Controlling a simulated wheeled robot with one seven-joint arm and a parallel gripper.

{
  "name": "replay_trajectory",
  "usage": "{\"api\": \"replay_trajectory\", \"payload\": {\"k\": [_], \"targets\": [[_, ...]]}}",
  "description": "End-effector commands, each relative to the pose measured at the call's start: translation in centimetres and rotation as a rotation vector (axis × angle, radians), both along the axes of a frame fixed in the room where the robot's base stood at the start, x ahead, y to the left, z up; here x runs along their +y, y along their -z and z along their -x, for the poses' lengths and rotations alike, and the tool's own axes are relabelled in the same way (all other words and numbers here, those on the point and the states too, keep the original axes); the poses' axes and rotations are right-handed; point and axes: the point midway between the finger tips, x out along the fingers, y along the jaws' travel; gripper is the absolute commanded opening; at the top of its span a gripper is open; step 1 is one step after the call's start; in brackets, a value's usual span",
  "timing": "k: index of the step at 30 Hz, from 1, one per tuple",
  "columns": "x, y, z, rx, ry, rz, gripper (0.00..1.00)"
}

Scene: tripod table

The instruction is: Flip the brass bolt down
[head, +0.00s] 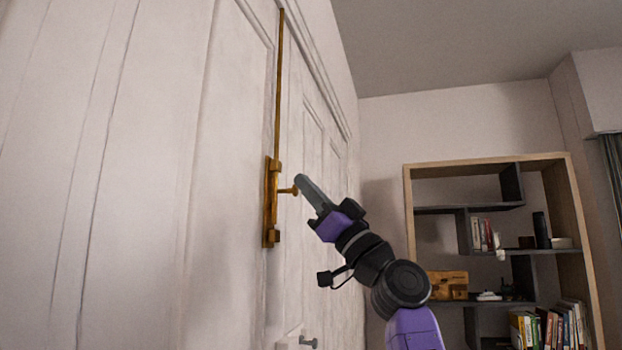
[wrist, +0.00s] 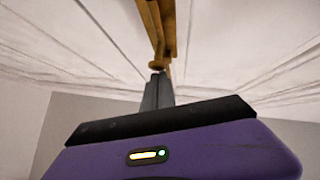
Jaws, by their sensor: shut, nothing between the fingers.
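The brass bolt (head: 271,203) is mounted on the white door (head: 230,150), with a long thin rod running up from it to the top. Its small knob (head: 288,190) sticks out to the right. My gripper (head: 299,180) is shut and empty, with its fingertips right beside the knob; I cannot tell whether they touch it. In the wrist view the bolt (wrist: 160,30) lies straight ahead of the shut fingers (wrist: 156,80), and the knob (wrist: 157,65) shows just at the tips.
A dark door handle (head: 309,343) sits low on the door below my arm. A wooden shelf unit (head: 408,200) with books and small objects stands against the back wall at right. The space between door and shelf looks clear apart from my arm.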

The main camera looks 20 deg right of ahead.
Motion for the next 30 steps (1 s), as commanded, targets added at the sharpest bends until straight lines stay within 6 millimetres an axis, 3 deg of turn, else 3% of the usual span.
{"api": "replay_trajectory", "payload": {"k": [9,22,30], "targets": [[0.0,0.2,0.0,0.000,0.000,0.000,0.00],[0.0,4.5,0.0,0.000,-0.001,-0.001,0.00],[0.0,4.7,0.0,0.002,-0.001,0.001,0.00]]}}
